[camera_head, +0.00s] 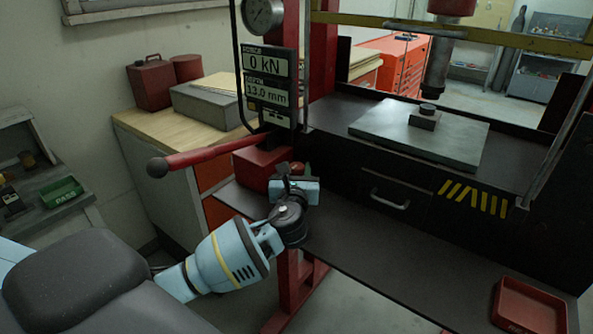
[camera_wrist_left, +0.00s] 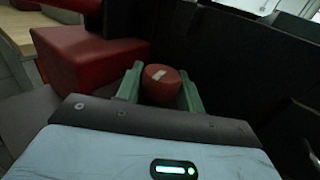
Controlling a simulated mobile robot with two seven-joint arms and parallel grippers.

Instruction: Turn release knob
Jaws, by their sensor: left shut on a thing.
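The release knob is a round red knob with a pale mark on its face (camera_wrist_left: 158,73), in the middle of the left wrist view. In the head view a bit of the red knob (camera_head: 297,168) shows just behind my left gripper (camera_head: 293,178), which hides most of it. In the left wrist view the two green fingers of my left gripper (camera_wrist_left: 160,90) stand on either side of the knob, shut on it. My right gripper is in neither view.
A red pump block (camera_head: 258,166) with a long red lever (camera_head: 205,155) stands left of the knob. The press display (camera_head: 267,80) reads 0 kN and 13.0 mm. A steel plate (camera_head: 400,140) lies on the press bed. A red tray (camera_head: 530,306) sits at the shelf's right.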

